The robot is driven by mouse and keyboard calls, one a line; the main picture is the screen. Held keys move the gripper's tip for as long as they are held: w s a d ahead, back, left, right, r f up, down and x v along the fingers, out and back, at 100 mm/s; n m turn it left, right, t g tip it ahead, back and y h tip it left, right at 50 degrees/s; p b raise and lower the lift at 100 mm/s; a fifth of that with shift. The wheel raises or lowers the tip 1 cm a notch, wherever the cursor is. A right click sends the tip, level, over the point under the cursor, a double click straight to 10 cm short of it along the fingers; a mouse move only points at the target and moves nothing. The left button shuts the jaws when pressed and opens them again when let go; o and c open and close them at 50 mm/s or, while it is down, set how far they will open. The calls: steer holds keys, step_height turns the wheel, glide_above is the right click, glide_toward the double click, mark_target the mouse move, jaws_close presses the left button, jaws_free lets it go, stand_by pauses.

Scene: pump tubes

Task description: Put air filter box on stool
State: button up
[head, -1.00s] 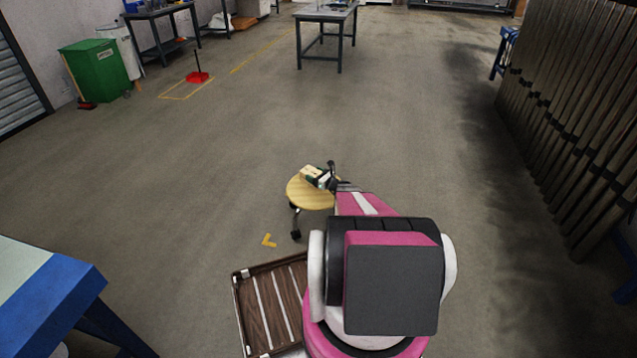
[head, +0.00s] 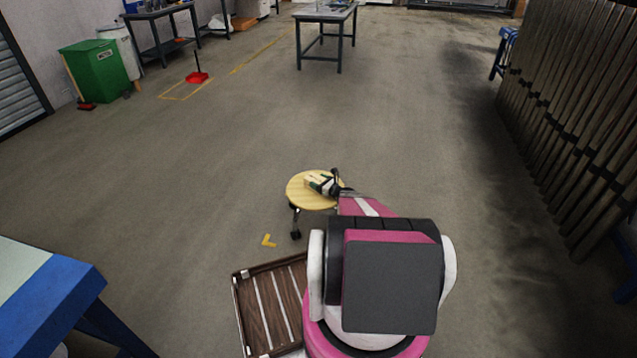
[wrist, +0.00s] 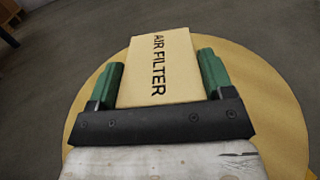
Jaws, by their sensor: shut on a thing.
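The air filter box (wrist: 160,68) is a tan carton with "AIR FILTER" printed on its top. My gripper (wrist: 164,85) is shut on it, with one green finger against each side. In the head view my gripper (head: 328,184) and the box (head: 314,181) are over the round wooden top of the stool (head: 298,195). The stool top also fills much of the wrist view (wrist: 265,105) beneath the box. I cannot tell whether the underside of the box touches the stool top.
A brown slatted tray (head: 270,300) lies at the lower middle, close to my arm. A blue-edged table (head: 60,300) is at the lower left. Long dark pipes (head: 585,110) lean along the right. The floor around the stool is mostly clear.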

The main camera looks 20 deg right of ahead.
steer(key=o, duration=1)
steer(key=shift+f, duration=0.1)
steer(key=shift+c, duration=0.2)
